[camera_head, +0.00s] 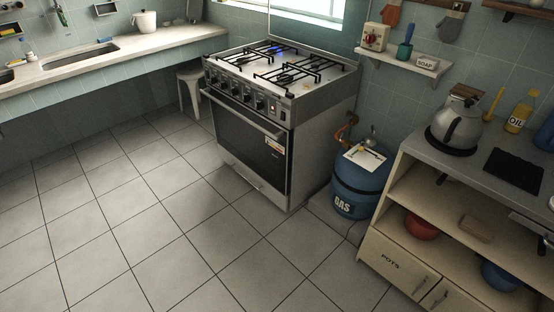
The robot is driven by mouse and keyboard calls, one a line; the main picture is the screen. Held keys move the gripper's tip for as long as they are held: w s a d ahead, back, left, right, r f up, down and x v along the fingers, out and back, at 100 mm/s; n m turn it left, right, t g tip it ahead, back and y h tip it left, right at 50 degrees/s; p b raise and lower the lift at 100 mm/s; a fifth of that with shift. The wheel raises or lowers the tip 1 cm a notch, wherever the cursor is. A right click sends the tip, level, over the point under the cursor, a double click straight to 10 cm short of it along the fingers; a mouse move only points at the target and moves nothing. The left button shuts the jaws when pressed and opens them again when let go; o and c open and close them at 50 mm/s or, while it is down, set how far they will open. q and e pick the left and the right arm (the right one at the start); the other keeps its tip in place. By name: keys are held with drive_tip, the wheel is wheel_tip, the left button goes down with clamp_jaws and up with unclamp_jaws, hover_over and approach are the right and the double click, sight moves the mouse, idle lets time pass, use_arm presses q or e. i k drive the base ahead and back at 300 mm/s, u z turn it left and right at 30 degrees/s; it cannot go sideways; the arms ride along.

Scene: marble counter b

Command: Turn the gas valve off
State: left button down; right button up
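A blue gas cylinder (361,185) marked GAS stands on the floor between the stove (275,110) and the wooden cabinet. A white cloth or paper (364,158) lies on its top. The valve (371,140) at the top of the cylinder is small, and I cannot tell its position. An orange-brown hose (345,130) runs between the cylinder top and the stove side. A blue flame or blue patch (276,47) shows on a back burner of the stove. Neither of my grippers is in view.
A wooden cabinet (395,243) with a kettle (455,127) on top stands right of the cylinder. A wall shelf (400,62) hangs above. A white stool (190,78) is left of the stove. The tiled floor (130,215) in front is clear.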

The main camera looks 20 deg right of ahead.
sight(361, 148)
drive_tip(key=u, duration=0.3)
drive_tip(key=i, duration=1.3)
drive_tip(key=z, duration=1.55)
drive_tip(key=i, duration=0.7)
drive_tip(key=z, duration=0.8)
